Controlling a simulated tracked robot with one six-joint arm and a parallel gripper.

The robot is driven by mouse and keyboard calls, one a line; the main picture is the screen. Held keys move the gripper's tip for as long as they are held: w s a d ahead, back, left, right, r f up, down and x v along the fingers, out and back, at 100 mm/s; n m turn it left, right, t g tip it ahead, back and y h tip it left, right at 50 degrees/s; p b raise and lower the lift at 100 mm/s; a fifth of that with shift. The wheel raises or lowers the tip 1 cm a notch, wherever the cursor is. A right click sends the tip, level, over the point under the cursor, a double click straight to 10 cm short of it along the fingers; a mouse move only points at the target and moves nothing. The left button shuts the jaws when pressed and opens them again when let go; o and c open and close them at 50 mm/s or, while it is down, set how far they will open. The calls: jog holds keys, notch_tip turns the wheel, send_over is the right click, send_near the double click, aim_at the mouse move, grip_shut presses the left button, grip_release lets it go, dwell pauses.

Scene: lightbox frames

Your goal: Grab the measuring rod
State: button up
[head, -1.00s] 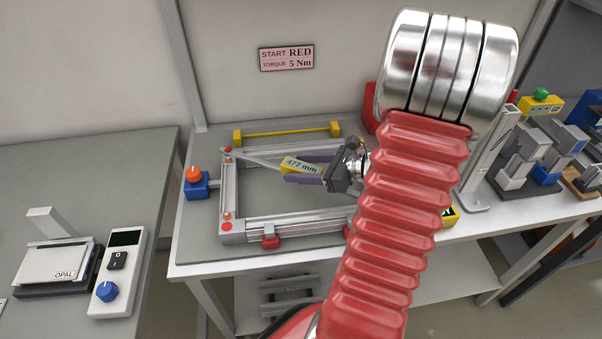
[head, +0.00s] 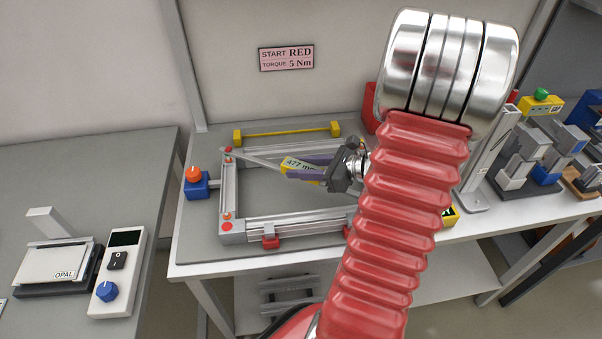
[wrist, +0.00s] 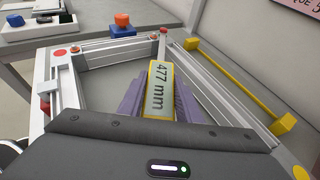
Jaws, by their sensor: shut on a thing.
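The measuring rod has a yellow body with a pale label reading "477 mm" (head: 297,163) and a thin grey bar running left to the frame's far left corner. My gripper (head: 305,168) has purple fingers closed on both sides of the yellow body. The fingers also show in the wrist view (wrist: 160,98). The rod lies across the inside of a metal frame (head: 282,228). Whether it touches the frame or bench is unclear. My red arm hides the frame's right side.
A yellow bar with block ends (head: 286,132) lies behind the frame. A blue box with an orange knob (head: 195,183) sits left of it. A red clamp (head: 270,242) is on the front rail. Stepped blocks (head: 525,150) stand at right. A side table (head: 90,180) is at left.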

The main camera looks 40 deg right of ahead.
aim_at(301, 165)
jog(key=shift+r, duration=0.1)
grip_shut()
jog(key=shift+r, duration=4.95)
jog(key=shift+w, duration=0.1)
